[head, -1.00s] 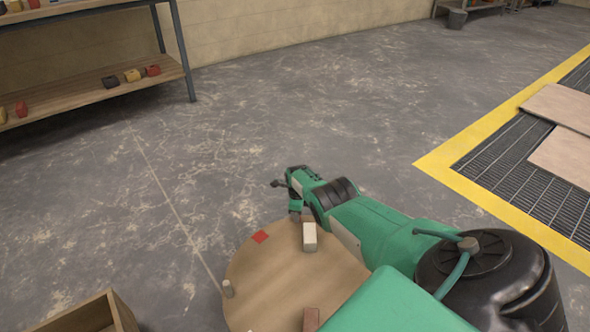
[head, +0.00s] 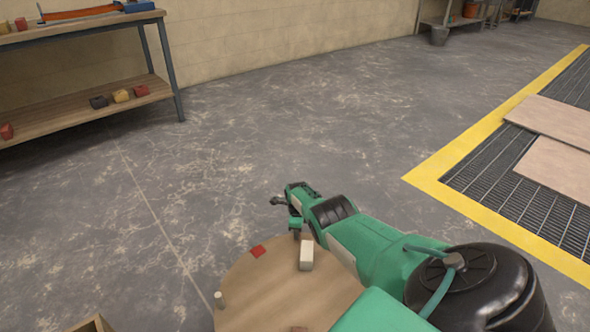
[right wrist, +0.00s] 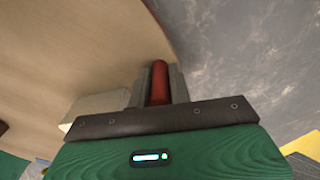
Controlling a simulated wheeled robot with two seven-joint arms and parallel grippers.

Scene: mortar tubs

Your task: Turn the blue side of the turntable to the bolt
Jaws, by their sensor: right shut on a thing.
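The turntable (head: 270,300) is a round, light wooden disc at the bottom of the head view, cut off by the lower edge. A red patch (head: 258,251) lies near its far rim, and a pale block (head: 306,255) stands on it. A small grey peg (head: 218,299) stands at its left rim; I cannot tell whether it is the bolt. No blue side shows. My right gripper (head: 297,232) is at the far rim. In the right wrist view its fingers are shut on a red upright handle (right wrist: 159,83). My left gripper is out of view.
A wooden crate (head: 92,325) shows at the bottom left. A shelf (head: 90,112) with several small blocks stands at the back left. A yellow-edged floor grate (head: 490,170) with boards (head: 560,125) lies at the right. The concrete floor between is clear.

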